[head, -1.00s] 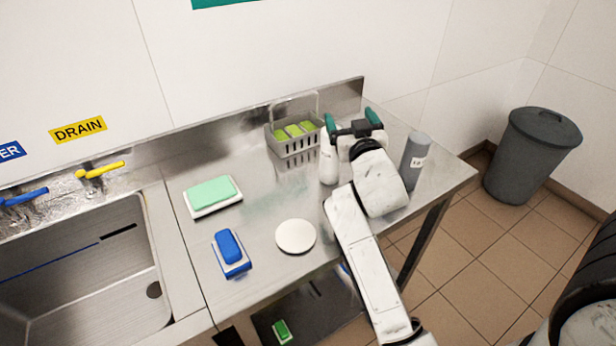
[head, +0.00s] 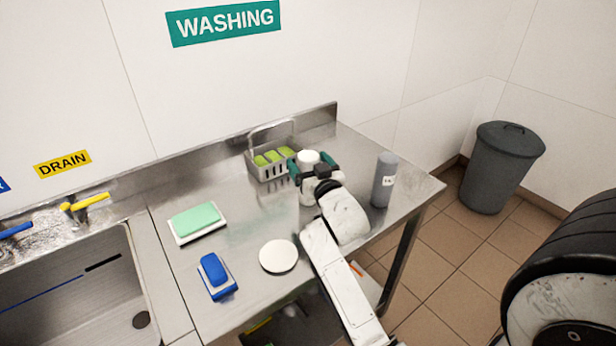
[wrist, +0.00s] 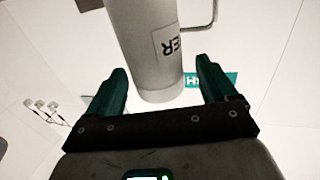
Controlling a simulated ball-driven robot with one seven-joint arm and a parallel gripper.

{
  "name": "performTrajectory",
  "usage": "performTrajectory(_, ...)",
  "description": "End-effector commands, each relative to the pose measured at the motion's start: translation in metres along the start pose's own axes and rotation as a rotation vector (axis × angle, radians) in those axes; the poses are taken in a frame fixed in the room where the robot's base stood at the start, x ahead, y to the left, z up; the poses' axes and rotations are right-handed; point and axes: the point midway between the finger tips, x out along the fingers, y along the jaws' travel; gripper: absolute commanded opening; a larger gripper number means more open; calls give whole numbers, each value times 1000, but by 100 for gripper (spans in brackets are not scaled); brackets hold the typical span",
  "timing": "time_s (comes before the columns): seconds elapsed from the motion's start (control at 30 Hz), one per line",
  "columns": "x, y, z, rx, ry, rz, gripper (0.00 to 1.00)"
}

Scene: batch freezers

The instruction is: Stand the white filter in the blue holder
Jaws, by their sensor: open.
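A white cylinder (head: 308,157), apparently the white filter, stands at the back of the steel table by the grey basket. In the wrist view the white cylinder (wrist: 147,45) has a label ending in "ER", and its end lies between my fingers with a gap on each side. My gripper (head: 314,167) is open, its teal fingers either side of the cylinder; they also show in the wrist view (wrist: 161,82). My gripper hides the cylinder's lower part in the head view. I cannot pick out a blue holder for certain; a blue block (head: 213,268) lies on a pale base at front left.
A grey basket (head: 271,172) with green items stands close left of my gripper, and a grey labelled cylinder (head: 384,182) to its right. A white disc (head: 279,256) and a green pad (head: 195,220) lie on the table (head: 245,235). A sink (head: 75,290) is at left.

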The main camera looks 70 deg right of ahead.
Motion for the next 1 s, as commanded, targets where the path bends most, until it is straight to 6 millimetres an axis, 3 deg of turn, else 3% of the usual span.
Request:
performTrajectory(0.2, 28, 2, -1, -1, 0, 0, 85)
performTrajectory(0.53, 33, 2, 1, -1, 0, 0, 84)
performTrajectory(1.0, 33, 2, 1, -1, 0, 0, 39)
